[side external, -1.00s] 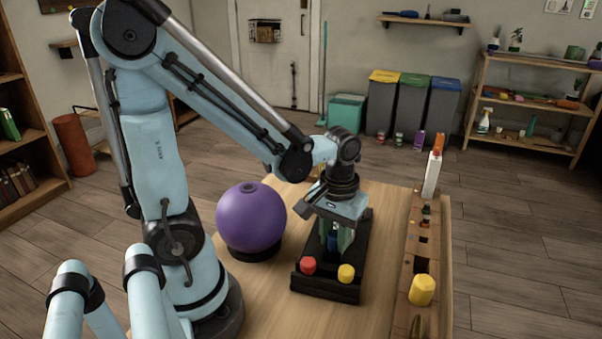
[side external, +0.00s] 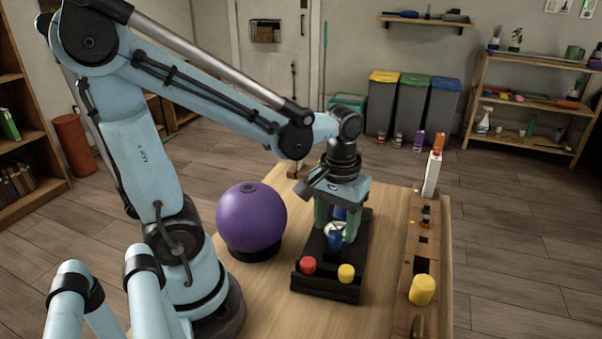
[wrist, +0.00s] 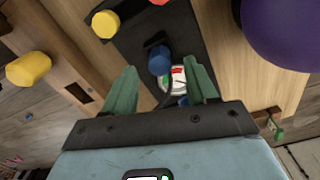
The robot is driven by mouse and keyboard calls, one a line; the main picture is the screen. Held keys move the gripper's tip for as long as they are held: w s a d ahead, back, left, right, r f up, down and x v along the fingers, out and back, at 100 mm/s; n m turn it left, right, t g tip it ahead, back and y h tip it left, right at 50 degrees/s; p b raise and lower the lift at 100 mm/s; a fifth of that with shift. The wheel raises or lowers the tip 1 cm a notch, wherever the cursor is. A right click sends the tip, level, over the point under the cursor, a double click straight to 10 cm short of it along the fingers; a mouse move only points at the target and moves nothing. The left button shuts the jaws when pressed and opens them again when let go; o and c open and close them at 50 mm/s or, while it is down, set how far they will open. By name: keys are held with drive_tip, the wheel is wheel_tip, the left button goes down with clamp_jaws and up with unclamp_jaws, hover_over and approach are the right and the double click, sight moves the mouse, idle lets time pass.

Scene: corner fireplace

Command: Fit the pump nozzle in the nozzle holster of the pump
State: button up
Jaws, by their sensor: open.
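A black stand (side external: 361,243) on the wooden table carries a blue upright part (side external: 334,242) and a round white face with red and green marks (wrist: 178,78). The blue part also shows in the wrist view (wrist: 159,60), in a black bracket. I cannot tell surely which part is the pump nozzle and which the holster. My gripper (side external: 336,230) points down over the stand. In the wrist view its green fingers (wrist: 161,82) are open and wide apart, with the white face between them, nearer the right finger. Nothing is clearly held. The gripper hides the stand's rear part.
Red (side external: 308,265) and yellow (side external: 346,272) knobs sit at the stand's front. A purple ball (side external: 251,217) stands left on a dark ring. A wooden rail (side external: 405,285) at right holds a yellow knob (side external: 422,290) and a white upright box (side external: 432,175). Bare tabletop lies front left.

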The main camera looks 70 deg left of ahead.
drive_tip(key=r+m+t, duration=0.1)
drive_tip(key=r, duration=0.1)
drive_tip(key=r+t, duration=0.1)
drive_tip(key=r, duration=0.1)
drive_tip(key=r+m+t, duration=0.1)
drive_tip(key=r, duration=0.1)
drive_tip(key=shift+w+d+r+m, duration=0.2)
drive_tip(key=shift+d+r+m, duration=0.1)
drive_tip(key=shift+d+r, duration=0.1)
drive_tip(key=m+t, duration=0.2)
drive_tip(key=w+d+f+m+t, duration=0.1)
drive_tip(key=shift+o, duration=0.7)
drive_tip(key=shift+f+m+t, duration=0.1)
drive_tip(key=shift+m+t, duration=0.2)
drive_tip(key=shift+t, duration=0.1)
drive_tip(key=shift+o, duration=1.1)
drive_tip(key=shift+d, duration=0.25)
drive_tip(key=o, duration=0.4)
drive_tip(key=d, duration=0.2)
drive_tip(key=d+r, duration=0.1)
drive_tip(key=shift+s+r+n+g, duration=0.1)
drive_tip(key=shift+s+n+g, duration=0.2)
drive_tip(key=shift+n+g, duration=0.1)
drive_tip(key=shift+o, duration=0.2)
drive_tip(key=s+d+r+n+g+y, duration=0.3)
drive_tip(key=s+d+r+n, duration=0.5)
drive_tip(key=s+d+r, duration=0.15)
drive_tip(key=x, duration=0.9)
drive_tip(key=shift+w+a, duration=0.2)
drive_tip(key=shift+a, duration=0.15)
